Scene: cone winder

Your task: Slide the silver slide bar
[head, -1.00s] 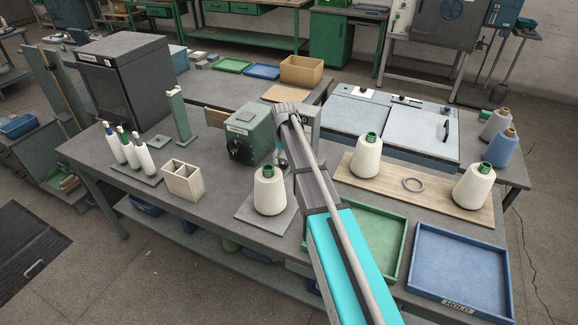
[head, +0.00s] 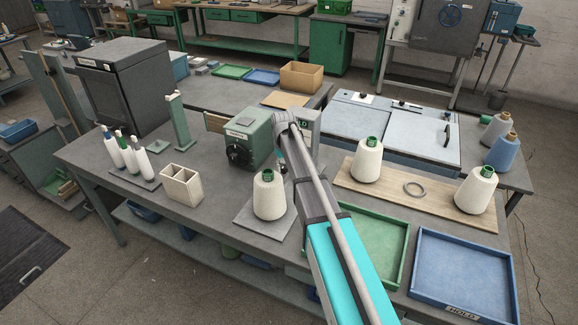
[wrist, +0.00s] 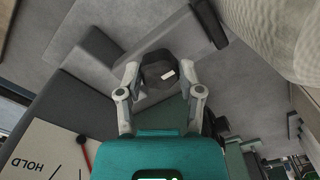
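In the wrist view my gripper (wrist: 160,78) is open, with one finger on each side of a dark faceted knob (wrist: 158,68). Small gaps seem to show between the fingers and the knob. A grey bar (wrist: 180,42) with a dark end runs up to the right behind the knob. It may be the silver slide bar, but I cannot tell for sure. In the head view my arm reaches over the bench to the right side of the green winder box (head: 246,138) and hides the bar and my fingertips.
A white plate marked HOLD (wrist: 45,150) with a red pointer lies lower left in the wrist view. A cream yarn cone (head: 269,196) stands close left of my arm. A green tray (head: 372,245) and a blue tray (head: 462,270) lie to the right.

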